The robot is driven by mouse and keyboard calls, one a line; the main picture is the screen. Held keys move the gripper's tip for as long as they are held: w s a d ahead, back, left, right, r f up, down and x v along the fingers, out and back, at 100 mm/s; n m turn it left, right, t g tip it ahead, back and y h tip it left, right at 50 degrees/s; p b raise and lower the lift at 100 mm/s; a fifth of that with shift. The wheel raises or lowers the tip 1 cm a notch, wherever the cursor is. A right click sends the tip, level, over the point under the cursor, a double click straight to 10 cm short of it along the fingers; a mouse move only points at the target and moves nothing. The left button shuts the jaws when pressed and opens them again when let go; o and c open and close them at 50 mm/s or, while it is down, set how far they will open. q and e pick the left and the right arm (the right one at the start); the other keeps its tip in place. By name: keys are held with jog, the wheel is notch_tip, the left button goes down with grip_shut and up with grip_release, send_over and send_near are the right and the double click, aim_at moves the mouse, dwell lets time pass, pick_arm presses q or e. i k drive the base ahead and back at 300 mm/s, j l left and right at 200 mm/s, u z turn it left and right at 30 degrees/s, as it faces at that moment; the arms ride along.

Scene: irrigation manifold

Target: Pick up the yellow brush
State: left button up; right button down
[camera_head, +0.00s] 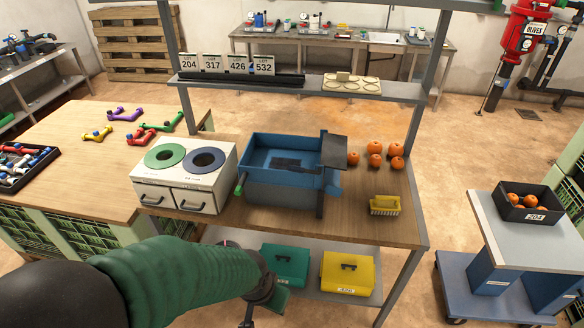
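The yellow brush (384,205) lies on the right part of the wooden workbench, bristles down, near the front right corner. Nothing touches it. My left arm, in a green sleeve, comes in from the lower left. My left gripper (262,304) is in front of the bench, below the level of its top, to the left of and well apart from the brush. Its fingers are dark and partly hidden by the wrist, so its opening is unclear. My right gripper is not in view.
A blue basin (280,187) and a white two-hole unit (185,190) stand left of the brush. Several oranges (375,148) sit behind it. Green (285,262) and yellow (347,272) boxes are on the lower shelf. Bench top around the brush is clear.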

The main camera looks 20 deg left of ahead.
aim_at(383, 206)
jog(key=i+u, duration=0.3)
jog(key=i, duration=0.2)
jog(key=i+l+u, duration=0.3)
jog(key=i, duration=0.2)
jog(key=i+l+u, duration=0.15)
jog(key=i+u, duration=0.2)
jog(key=i, duration=0.15)
